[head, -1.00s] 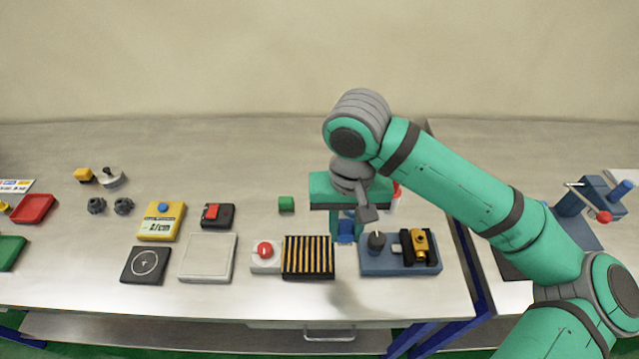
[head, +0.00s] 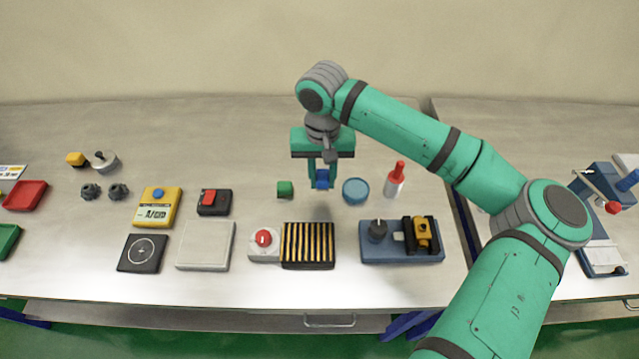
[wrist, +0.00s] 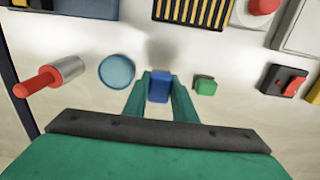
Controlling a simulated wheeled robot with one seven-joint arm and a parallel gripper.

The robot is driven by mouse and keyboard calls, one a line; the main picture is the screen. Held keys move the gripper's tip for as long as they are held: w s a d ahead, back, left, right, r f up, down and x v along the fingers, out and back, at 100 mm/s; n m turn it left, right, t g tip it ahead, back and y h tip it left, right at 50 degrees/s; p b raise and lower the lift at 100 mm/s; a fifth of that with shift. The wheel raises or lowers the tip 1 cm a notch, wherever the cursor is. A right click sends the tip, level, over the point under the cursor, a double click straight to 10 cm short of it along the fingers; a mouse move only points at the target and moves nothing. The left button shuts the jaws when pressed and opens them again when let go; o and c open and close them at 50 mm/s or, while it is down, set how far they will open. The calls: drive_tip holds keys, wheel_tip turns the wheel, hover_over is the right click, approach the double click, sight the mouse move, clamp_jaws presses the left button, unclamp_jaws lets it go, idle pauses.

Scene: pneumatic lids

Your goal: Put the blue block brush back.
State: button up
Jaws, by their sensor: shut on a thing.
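The blue block brush (head: 322,178) is between the two fingers of my gripper (head: 321,182), above the bench in the head view. In the wrist view my gripper (wrist: 159,92) is shut on the blue block (wrist: 159,87), which stands out between the fingertips. A shadow lies on the bench just past it. The underside of the brush is hidden.
A green block (head: 285,188) is to the left of my gripper and a round blue dish (head: 356,191) to the right. A black-and-yellow striped pad (head: 308,246) and a blue fixture (head: 401,242) lie nearer the front edge.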

sight(320, 194)
drive_tip(key=shift+w+a+f, duration=0.15)
drive_tip(key=shift+w+f, duration=0.3)
drive_tip(key=shift+f, duration=0.1)
drive_tip(key=shift+w+a+f, duration=0.15)
drive_tip(key=shift+w+f, duration=0.25)
drive_tip(key=shift+f, duration=1.75)
drive_tip(key=shift+w+a+f, duration=0.1)
drive_tip(key=o, duration=1)
wheel_tip(320, 194, up, 12)
drive_tip(key=shift+r, duration=0.1)
